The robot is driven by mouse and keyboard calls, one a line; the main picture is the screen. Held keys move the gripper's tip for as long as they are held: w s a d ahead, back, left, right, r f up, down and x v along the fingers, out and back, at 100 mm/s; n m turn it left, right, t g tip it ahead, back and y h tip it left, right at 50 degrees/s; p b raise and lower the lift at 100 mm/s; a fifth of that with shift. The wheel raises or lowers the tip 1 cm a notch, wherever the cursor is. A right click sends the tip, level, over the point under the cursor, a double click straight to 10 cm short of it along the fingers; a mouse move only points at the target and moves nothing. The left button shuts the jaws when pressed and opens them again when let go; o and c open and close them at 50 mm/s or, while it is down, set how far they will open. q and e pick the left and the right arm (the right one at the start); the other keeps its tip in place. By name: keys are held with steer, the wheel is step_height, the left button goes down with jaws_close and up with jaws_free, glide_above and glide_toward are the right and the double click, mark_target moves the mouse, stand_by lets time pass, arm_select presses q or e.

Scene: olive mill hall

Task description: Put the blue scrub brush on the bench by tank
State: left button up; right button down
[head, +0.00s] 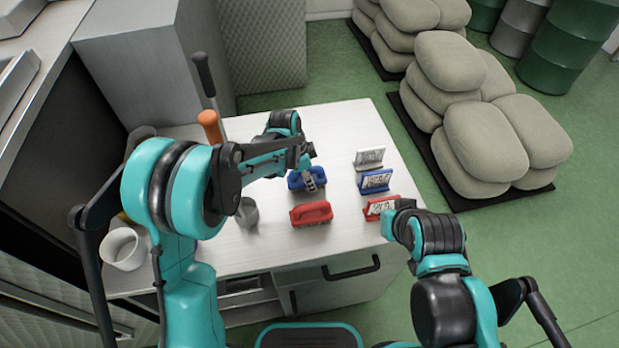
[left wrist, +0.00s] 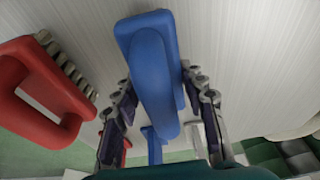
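The blue scrub brush (head: 296,181) is at the middle of the pale bench top (head: 345,125). My left gripper (head: 312,184) is over it. In the left wrist view the blue brush (left wrist: 153,75) lies between the two fingers (left wrist: 158,90), with narrow gaps beside its handle; the fingers look open, and firm contact is not visible. Part of the brush is hidden by the gripper in the head view. My right gripper (head: 396,208) is at the bench's right edge, by the red card; its fingers are not clear.
A red brush (head: 311,213) stands just in front of the blue one. White (head: 369,157), blue (head: 375,180) and red (head: 380,207) card stands line the right side. A grey metal cup (head: 247,214) and a white bucket (head: 123,248) are at left. The bench's back right is clear.

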arm_select(q)
steer(key=o, duration=0.3)
steer(key=shift+r, duration=0.2)
steer(key=p+v, duration=0.3)
steer(key=v, duration=0.9)
